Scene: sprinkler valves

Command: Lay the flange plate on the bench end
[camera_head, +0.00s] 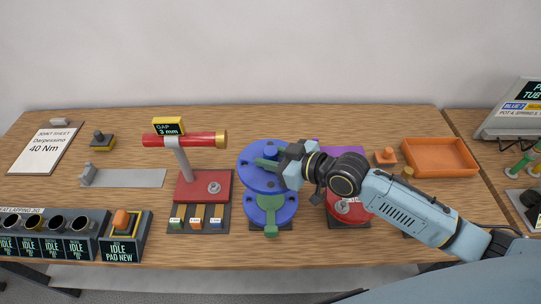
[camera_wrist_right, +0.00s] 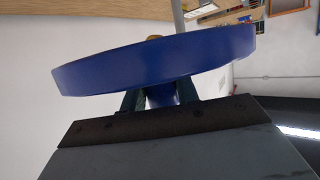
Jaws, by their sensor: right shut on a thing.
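In the right wrist view the disc (camera_wrist_right: 160,66) shows edge-on, with a blue stub between my dark fingers (camera_wrist_right: 160,98). In the head view the plate overlaps a second blue flanged body (camera_head: 283,212) with a green part in front; I cannot tell the gap between them. My left gripper is not in view.
A red stand (camera_head: 200,190) with a red tube and gap sign is left of the plate. A red round part (camera_head: 350,212) and an orange tray (camera_head: 440,157) are to the right. A grey strip (camera_head: 135,178) lies further left. Bare wood shows along the bench's back.

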